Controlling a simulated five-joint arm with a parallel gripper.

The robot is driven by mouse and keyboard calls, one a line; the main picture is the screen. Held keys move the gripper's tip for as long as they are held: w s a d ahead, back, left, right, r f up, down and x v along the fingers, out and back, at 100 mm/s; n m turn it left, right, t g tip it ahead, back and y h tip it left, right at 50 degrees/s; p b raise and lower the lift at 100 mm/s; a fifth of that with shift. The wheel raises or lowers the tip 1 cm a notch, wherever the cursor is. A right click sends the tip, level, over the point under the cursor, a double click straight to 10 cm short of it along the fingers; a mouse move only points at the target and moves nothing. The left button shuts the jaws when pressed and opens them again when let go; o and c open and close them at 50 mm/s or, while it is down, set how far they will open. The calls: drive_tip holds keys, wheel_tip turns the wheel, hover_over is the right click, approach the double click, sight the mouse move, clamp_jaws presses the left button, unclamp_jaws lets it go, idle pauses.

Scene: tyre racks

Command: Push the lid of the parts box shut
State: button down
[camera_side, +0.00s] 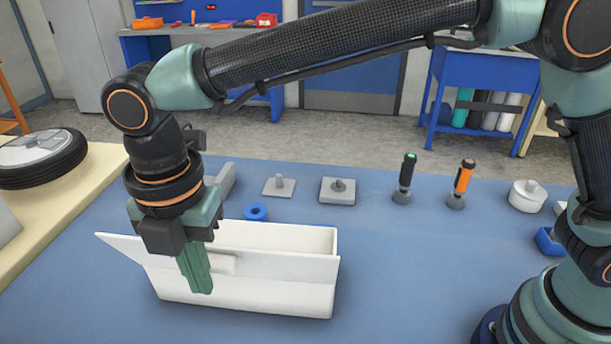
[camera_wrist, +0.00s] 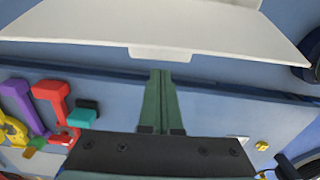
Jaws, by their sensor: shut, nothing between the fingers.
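The white parts box (camera_side: 250,290) stands on the blue bench mat in the side view. Its top is at least partly open, and a strip of its inside shows at the back. A thin white panel, which looks like its lid (camera_side: 118,246), juts out past the box at the left. In the wrist view a white panel (camera_wrist: 150,30) with a small tab fills the top. My gripper (camera_side: 203,287) is shut and empty, pointing down in front of the box in the side view. In the wrist view its fingertips (camera_wrist: 160,75) show just below the tab. I cannot tell whether they touch.
Behind the box are a blue ring (camera_side: 256,212), a plate with a peg (camera_side: 279,187) and a grey block (camera_side: 338,191). Two upright tools, black (camera_side: 405,175) and orange (camera_side: 463,178), stand to the right. A tyre (camera_side: 45,165) lies at the left.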

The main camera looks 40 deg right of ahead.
drive_tip(key=shift+w+d+r, duration=0.15)
drive_tip(key=shift+w+d, duration=0.05)
drive_tip(key=shift+w, duration=0.05)
idle(0.3)
drive_tip(key=shift+w+d+r, duration=0.25)
drive_tip(key=shift+w+r, duration=0.05)
drive_tip(key=shift+w+d+r, duration=0.5)
drive_tip(key=shift+w+d, duration=0.15)
drive_tip(key=shift+w, duration=0.1)
drive_tip(key=w+d+f, duration=0.3)
drive_tip(key=w+d, duration=0.7)
drive_tip(key=w, duration=0.1)
drive_tip(key=shift+w+d, duration=0.25)
drive_tip(key=shift+w, duration=0.05)
